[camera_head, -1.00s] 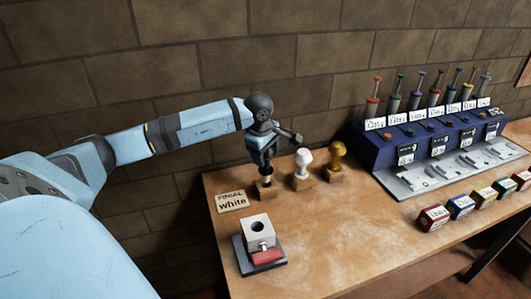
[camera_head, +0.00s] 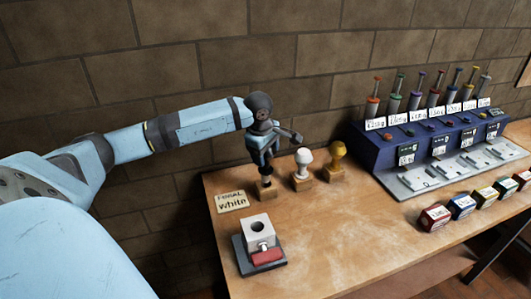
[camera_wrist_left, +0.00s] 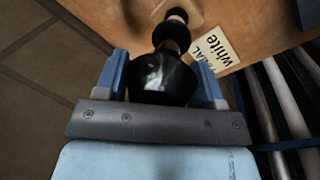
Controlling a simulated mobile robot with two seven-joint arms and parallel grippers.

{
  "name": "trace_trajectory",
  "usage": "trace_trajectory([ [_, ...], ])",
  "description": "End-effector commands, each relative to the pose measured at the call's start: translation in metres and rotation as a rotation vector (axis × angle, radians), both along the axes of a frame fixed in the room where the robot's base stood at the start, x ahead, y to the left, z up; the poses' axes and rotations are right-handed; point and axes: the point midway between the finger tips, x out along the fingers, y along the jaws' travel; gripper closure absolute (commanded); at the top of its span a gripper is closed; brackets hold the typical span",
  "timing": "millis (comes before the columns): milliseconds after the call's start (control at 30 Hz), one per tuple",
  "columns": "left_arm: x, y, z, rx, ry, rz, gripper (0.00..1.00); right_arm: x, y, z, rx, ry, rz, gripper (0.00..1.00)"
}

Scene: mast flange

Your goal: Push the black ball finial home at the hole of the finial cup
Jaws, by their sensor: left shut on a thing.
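The black ball finial (camera_wrist_left: 163,76) is between the two fingers of my left gripper (camera_wrist_left: 165,84), which is shut on it. Its narrower neck points at a small wooden block (camera_head: 267,194); I cannot tell whether it still touches the block. In the head view my left gripper (camera_head: 265,162) hangs over that block and mostly hides the finial. The finial cup (camera_head: 259,231) is a pale block with a dark round hole in its top. It stands nearer on the table, apart from the gripper. My right gripper is not in view.
A white finial (camera_head: 303,159) and a gold finial (camera_head: 337,152) stand on wooden blocks to the right. A card reading "FINIAL white" (camera_head: 232,201) lies left. The cup's dark base (camera_head: 240,262) carries a red part (camera_head: 267,257). A blue rack (camera_head: 375,150) and coloured boxes (camera_head: 461,206) stand right.

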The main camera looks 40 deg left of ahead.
Motion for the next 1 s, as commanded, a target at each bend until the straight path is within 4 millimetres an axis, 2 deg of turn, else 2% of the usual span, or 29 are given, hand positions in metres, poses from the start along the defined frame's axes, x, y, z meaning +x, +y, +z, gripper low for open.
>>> trace_trajectory([
  [700,0.0002,-0.0002,0.0002,0.000,-0.001,0.000,0.65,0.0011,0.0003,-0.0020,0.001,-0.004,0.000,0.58],
  [1000,0.0002,-0.0002,-0.0058,0.000,0.000,0.000,0.65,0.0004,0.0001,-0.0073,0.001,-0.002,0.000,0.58],
])
